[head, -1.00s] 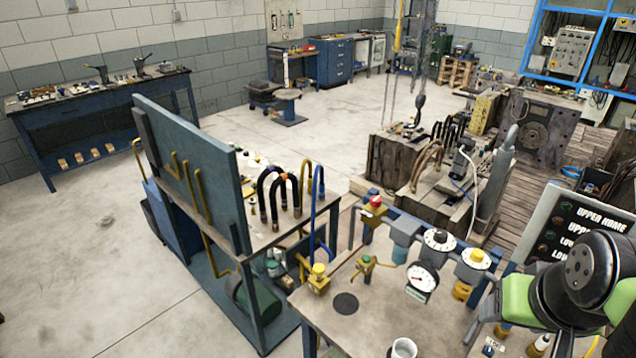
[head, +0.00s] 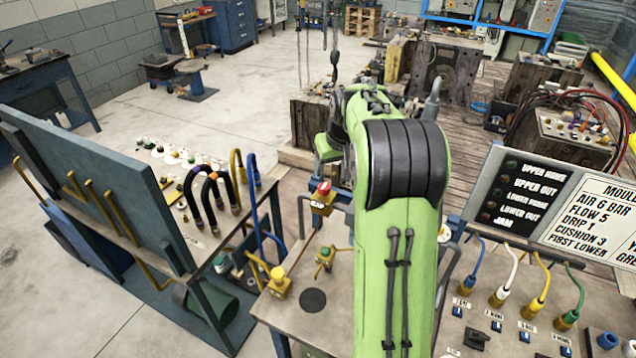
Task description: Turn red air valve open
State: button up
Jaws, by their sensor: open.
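The red air valve (head: 323,192) shows in the head view as a red cap on a yellow body, at the far left part of the workbench (head: 345,325). Its cap is in clear sight, but I cannot tell its turned position. My green arm rises through the middle of the view, just right of the valve, and its wrist parts are behind and beside it. My gripper is not seen; the arm hides that area. The gauge and most of the air unit are also hidden behind my arm.
A yellow-capped fitting (head: 278,281), a small brass valve (head: 325,258) and a black disc (head: 312,300) sit on the bench near the red valve. A signboard (head: 520,195) and coloured cables are at right.

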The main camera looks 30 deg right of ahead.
aim_at(324, 186)
jog(key=x, duration=1.1)
jog(key=shift+w+p, duration=0.25)
jog(key=shift+p, duration=0.1)
jog(key=c, duration=1)
jog(key=shift+n, duration=0.4)
jog(key=n+y, duration=0.2)
jog(key=n, duration=0.2)
jog(key=shift+d+n, duration=0.15)
jog(key=shift+n, duration=0.15)
jog(key=n+y+p, duration=0.1)
jog(key=n, duration=0.1)
jog(key=n+p, duration=0.1)
jog(key=n, duration=0.1)
jog(key=shift+d+r+n+g+y+p, duration=0.1)
jog(key=shift+r+n+g+y+p, duration=0.1)
jog(key=shift+n+g+y+p, duration=0.15)
jog(key=n+g+y+p, duration=0.1)
jog(key=n, duration=0.3)
jog(key=shift+w+f+p, duration=0.1)
jog(key=shift+f+p, duration=0.05)
jog(key=shift+p, duration=0.2)
jog(key=shift+w+d+n+g+y, duration=0.1)
jog(key=shift+n+g+y, duration=0.25)
jog(key=shift+n, duration=0.65)
jog(key=shift+n+g+y, duration=0.1)
jog(key=shift+n+g, duration=0.3)
jog(key=shift+n, duration=0.55)
